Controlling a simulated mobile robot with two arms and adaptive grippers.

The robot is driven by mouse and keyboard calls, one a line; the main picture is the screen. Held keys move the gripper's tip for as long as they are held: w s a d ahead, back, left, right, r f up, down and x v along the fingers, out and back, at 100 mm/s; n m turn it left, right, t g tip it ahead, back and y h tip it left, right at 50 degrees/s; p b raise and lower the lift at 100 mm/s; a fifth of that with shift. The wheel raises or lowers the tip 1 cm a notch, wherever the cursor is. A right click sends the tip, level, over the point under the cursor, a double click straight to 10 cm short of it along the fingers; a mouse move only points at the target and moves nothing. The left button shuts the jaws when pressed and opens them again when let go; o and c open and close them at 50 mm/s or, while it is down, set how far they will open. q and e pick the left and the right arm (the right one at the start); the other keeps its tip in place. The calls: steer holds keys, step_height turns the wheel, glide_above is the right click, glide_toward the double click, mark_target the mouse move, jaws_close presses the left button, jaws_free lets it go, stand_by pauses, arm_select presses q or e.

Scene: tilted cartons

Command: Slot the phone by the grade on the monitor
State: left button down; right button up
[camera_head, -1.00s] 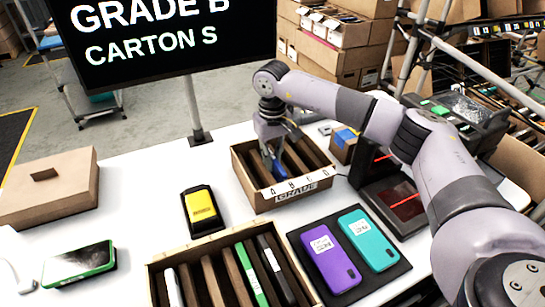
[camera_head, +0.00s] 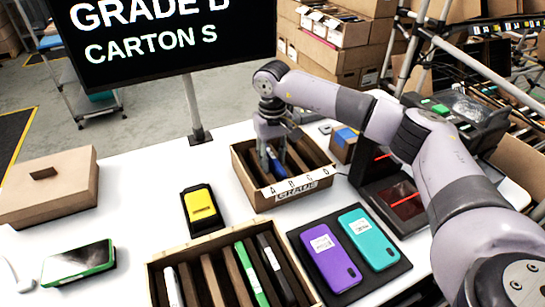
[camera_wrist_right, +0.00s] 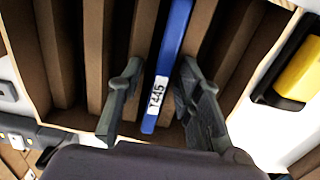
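The monitor (camera_head: 165,45) reads "GRADE", a letter that looks like B with its top cut off, and "CARTON S". The small carton (camera_head: 258,203) has brown dividers and slot labels A to D on its front edge. The blue phone (camera_head: 277,166) stands on edge inside it; I cannot tell surely which slot. My right gripper (camera_head: 273,158) is over the carton. Its fingers (camera_wrist_right: 160,72) are open, one on each side of the phone, with gaps. My left gripper is not in view.
A larger carton (camera_head: 160,262) with several upright phones is in front. A dark mat (camera_head: 345,292) holds a purple phone (camera_head: 330,258) and a teal phone (camera_head: 368,240). A yellow device (camera_head: 201,207), a green-edged phone (camera_head: 78,263) and a closed box (camera_head: 50,190) lie left.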

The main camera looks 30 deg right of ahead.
step_height(320, 180, up, 12)
stand_by(0.7)
steer(key=shift+r, duration=0.1)
step_height(320, 180, up, 7)
steer(key=p, duration=0.6)
stand_by(0.4)
